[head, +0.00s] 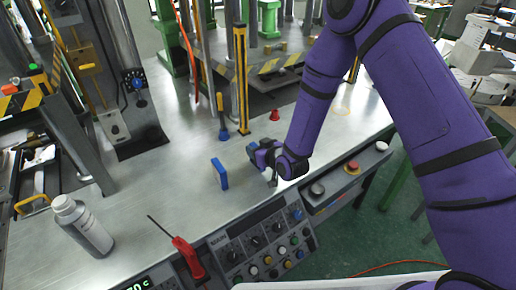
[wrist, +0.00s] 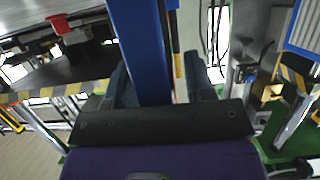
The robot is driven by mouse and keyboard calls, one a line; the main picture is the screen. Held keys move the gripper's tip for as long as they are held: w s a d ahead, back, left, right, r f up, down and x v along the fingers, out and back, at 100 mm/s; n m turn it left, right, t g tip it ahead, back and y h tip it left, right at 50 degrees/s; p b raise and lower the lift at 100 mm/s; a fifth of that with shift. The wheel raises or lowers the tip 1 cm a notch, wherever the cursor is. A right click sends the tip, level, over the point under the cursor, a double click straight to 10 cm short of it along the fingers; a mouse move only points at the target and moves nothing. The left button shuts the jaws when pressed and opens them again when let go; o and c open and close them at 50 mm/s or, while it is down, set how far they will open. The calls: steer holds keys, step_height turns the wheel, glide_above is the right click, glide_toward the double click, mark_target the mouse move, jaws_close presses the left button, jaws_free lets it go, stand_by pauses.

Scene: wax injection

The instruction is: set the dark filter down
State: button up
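A thin blue panel (head: 219,173), the only filter-like thing I can make out, stands upright on the metal table; no dark face shows. My gripper (head: 252,151) is low over the table, to the right of this panel, with a visible gap between them in the head view. In the wrist view a blue upright bar (wrist: 142,45), apparently the panel seen edge-on, lies between the fingers of my gripper (wrist: 160,82). The fingers are apart, and a gap shows between the bar and the right finger. Contact with the left finger cannot be told.
A white bottle (head: 82,226) and a red-handled screwdriver (head: 188,257) are at the front left. A control panel (head: 262,240) runs along the front edge. A red cone (head: 275,115) and a yellow-black post (head: 241,80) stand behind. Bare table lies left of the panel.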

steer(key=shift+s+d+f, duration=0.15)
steer(key=shift+s+f, duration=0.05)
steer(key=shift+f, duration=0.35)
steer(key=shift+w+r, duration=0.15)
steer(key=shift+r, duration=0.2)
steer(key=v, duration=1.2)
steer(key=shift+r, duration=0.3)
steer(key=shift+w, duration=0.15)
steer(key=s+d+r+m+g+h, duration=0.1)
steer(key=d+r+h, duration=0.2)
steer(key=d+r, duration=0.5)
steer(key=d+r+m+g+h, duration=0.1)
steer(key=d+r+h, duration=0.3)
steer(key=r, duration=0.9)
steer(key=s+d+r+m+g, duration=0.1)
steer(key=s+d+r, duration=0.2)
steer(key=s, duration=0.5)
steer(key=s+d+r+m+g, duration=0.2)
steer(key=s+d+r, duration=0.2)
steer(key=s, duration=0.4)
steer(key=s+d+r+m+g+h, duration=0.1)
steer(key=s+d+r, duration=0.2)
steer(key=s+r, duration=0.3)
steer(key=shift+s+d+m+g, duration=0.2)
steer(key=shift+s+m+g, duration=0.15)
steer(key=shift+s, duration=0.7)
